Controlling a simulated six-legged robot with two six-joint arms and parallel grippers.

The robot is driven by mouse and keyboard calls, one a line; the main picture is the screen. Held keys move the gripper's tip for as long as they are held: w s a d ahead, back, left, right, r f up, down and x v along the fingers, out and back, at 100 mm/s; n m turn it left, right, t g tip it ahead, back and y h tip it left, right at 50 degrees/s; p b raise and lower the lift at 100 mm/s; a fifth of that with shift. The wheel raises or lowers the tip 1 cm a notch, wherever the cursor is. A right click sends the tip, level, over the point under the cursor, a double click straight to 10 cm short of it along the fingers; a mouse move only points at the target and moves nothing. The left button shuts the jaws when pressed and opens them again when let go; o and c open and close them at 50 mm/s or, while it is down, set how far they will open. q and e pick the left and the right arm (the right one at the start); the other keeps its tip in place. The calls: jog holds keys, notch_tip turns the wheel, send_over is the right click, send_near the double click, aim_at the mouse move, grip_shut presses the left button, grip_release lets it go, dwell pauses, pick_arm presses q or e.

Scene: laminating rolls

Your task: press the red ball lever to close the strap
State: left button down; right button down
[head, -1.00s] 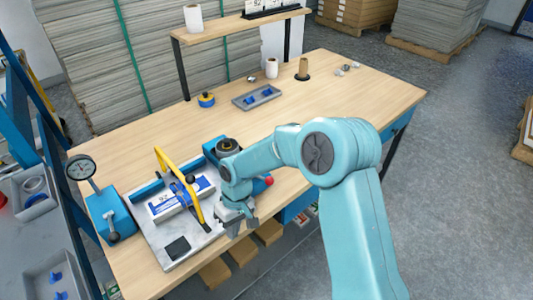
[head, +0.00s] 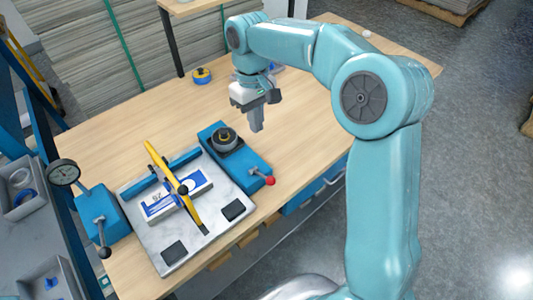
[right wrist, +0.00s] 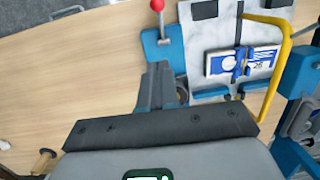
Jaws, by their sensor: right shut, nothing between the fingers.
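The red ball lever (head: 270,181) sticks out from the front right end of a blue clamp unit (head: 252,172). Its red ball also shows at the top of the right wrist view (right wrist: 157,5). The yellow strap (head: 178,184) runs across the metal plate, over a blue and white pack (head: 160,204); in the right wrist view the strap (right wrist: 282,70) bends upward beside the plate. My right gripper (head: 257,128) is shut and empty, pointing down above the table behind the clamp unit, apart from the lever. My left gripper is not in view.
A blue box with a gauge (head: 64,172) stands left of the metal plate (head: 150,236). A yellow and blue tape roll (head: 202,75) lies farther back. The wooden table (head: 315,125) is clear right of the clamp unit.

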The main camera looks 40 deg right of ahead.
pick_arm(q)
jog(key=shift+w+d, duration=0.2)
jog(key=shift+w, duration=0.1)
pick_arm(e)
jog(key=shift+r, duration=0.2)
jog(key=shift+s, duration=0.1)
send_near(266, 177)
notch_tip(266, 177, down, 3)
jog(key=w, duration=0.2)
jog(key=s+f, duration=0.1)
jog(key=s+f+p, duration=0.1)
jog(key=shift+s+a, duration=0.1)
jog(key=shift+s, duration=0.25)
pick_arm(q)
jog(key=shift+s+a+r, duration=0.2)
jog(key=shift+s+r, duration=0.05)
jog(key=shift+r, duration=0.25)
pick_arm(e)
jog(key=shift+f, duration=0.15)
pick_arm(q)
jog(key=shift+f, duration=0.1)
